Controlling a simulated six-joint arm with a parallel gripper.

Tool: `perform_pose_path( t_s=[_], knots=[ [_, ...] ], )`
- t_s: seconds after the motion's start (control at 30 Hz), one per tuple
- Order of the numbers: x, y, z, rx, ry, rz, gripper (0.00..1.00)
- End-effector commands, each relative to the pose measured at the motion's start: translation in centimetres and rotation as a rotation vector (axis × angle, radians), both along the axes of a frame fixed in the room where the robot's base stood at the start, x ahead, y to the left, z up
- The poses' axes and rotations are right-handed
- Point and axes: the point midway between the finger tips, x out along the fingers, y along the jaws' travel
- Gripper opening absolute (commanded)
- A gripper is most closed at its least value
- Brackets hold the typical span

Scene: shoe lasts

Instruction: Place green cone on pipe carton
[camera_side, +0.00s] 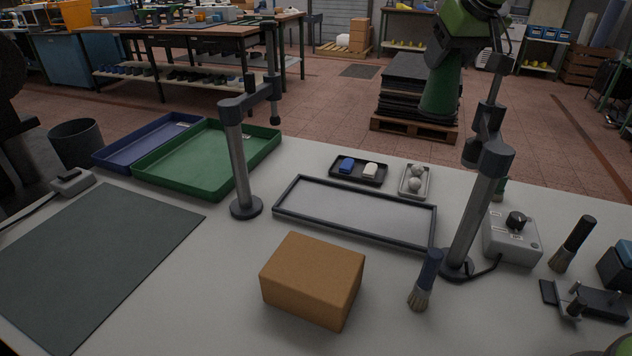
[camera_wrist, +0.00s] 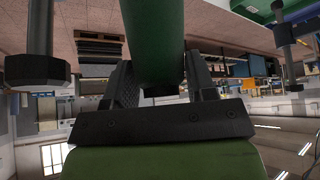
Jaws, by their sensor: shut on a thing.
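The green cone (camera_side: 440,92) hangs below my gripper (camera_side: 455,48) at the upper right of the side view, in the air behind the right post. My gripper is shut on it. In the wrist view the green cone (camera_wrist: 155,35) lies between the two dark fingers of my gripper (camera_wrist: 158,85). A plain brown box (camera_side: 310,275), which looks like the pipe carton, sits on the white table at front centre. Its top is bare. The cone is well above and behind it, to its right. The carton does not show clearly in the wrist view.
Two upright posts (camera_side: 238,165) (camera_side: 475,215) with jointed arms stand on the table. A grey shallow tray (camera_side: 355,238) lies behind the carton. A blue-handled brush (camera_side: 427,275) stands right of it. A control box (camera_side: 512,240) is farther right. A green tray (camera_side: 185,185) and dark mat (camera_side: 95,255) are left.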

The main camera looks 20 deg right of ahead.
Motion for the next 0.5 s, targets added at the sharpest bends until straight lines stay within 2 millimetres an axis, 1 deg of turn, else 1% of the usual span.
perform_pose_path(
  t_s=[0.03, 0.17, 0.27, 0.3, 0.4, 0.5],
  knots=[
    [-0.8, 1.4, 0.1, -0.001, -0.001, 0.031, 0.07],
    [-3.1, 4.1, 0.0, 0.000, -0.002, 0.107, 0.07],
    [-5.2, 6.4, -0.4, 0.001, -0.003, 0.207, 0.07],
    [-6.1, 7.5, -0.8, 0.002, -0.003, 0.274, 0.07],
    [-7.1, 10.1, -1.5, 0.002, -0.003, 0.444, 0.07],
    [-7.6, 12.5, -2.1, 0.004, -0.001, 0.611, 0.07]
  ],
)
